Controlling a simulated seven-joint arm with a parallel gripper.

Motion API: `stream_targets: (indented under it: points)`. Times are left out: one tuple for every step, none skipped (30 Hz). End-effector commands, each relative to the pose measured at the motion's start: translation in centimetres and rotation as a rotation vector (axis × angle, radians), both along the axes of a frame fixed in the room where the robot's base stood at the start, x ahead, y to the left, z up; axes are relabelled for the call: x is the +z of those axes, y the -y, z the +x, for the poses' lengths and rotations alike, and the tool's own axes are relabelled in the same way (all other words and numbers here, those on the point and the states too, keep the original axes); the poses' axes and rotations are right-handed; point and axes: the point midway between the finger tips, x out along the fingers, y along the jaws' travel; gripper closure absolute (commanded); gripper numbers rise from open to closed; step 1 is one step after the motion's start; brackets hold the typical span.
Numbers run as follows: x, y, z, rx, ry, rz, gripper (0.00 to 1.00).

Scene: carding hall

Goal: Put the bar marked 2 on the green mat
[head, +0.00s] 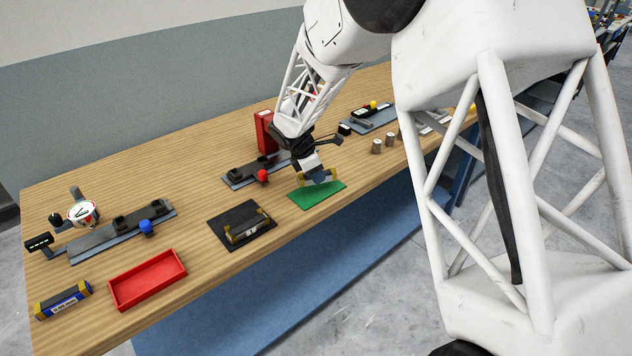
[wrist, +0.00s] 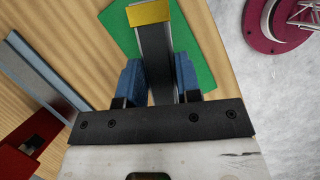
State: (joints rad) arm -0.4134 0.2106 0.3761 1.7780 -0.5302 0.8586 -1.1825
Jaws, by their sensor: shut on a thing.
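My gripper (head: 318,177) is shut on a dark bar with yellow ends (wrist: 155,50), its blue fingers (wrist: 158,78) on either side of it. The held bar's number does not show in either view. The green mat (head: 320,195) lies on the bench under the gripper and also shows in the wrist view (wrist: 201,45). The bar is over the mat; I cannot tell whether it touches it. Another dark bar with yellow ends (head: 250,230) stands on a black mat (head: 228,217) to the left; its label is too small to read.
A red tray (head: 148,280) and a blue-and-yellow block (head: 63,300) are at the front left. A rail with a blue knob (head: 146,227) and one with a red knob (head: 262,176) lie behind. Small metal cylinders (head: 376,146) stand right of the mat.

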Motion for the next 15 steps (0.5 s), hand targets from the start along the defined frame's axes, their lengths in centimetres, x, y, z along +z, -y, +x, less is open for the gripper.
stream_targets:
  points:
    - [-0.4,0.0,0.0,0.0,-0.002,-0.001,1.0]
    - [-0.7,0.0,0.0,0.0,-0.002,-0.001,1.0]
    - [-1.1,0.0,0.0,0.001,-0.002,-0.001,1.0]
    - [-1.5,0.0,0.0,0.001,-0.002,-0.001,1.0]
    - [-1.8,0.0,0.0,0.001,-0.002,-0.001,1.0]
    - [-2.2,0.0,0.0,0.001,-0.001,-0.001,1.0]
    - [-2.4,0.0,0.0,0.0,-0.001,0.0,1.0]
    - [-2.7,0.0,0.0,0.0,-0.001,0.0,1.0]
    - [-2.9,0.0,0.0,0.0,-0.001,0.0,1.0]
    - [-3.0,0.0,0.0,0.0,0.0,0.0,1.0]
    - [-3.1,0.0,0.0,0.0,0.0,0.0,1.0]
    - [-3.2,0.0,0.0,0.0,0.0,0.0,1.0]
    - [-3.2,0.0,0.0,0.0,0.0,0.0,1.0]
    - [-3.2,0.0,0.0,0.0,0.001,0.0,1.0]
    - [-3.2,0.0,0.0,0.0,0.001,0.0,1.0]
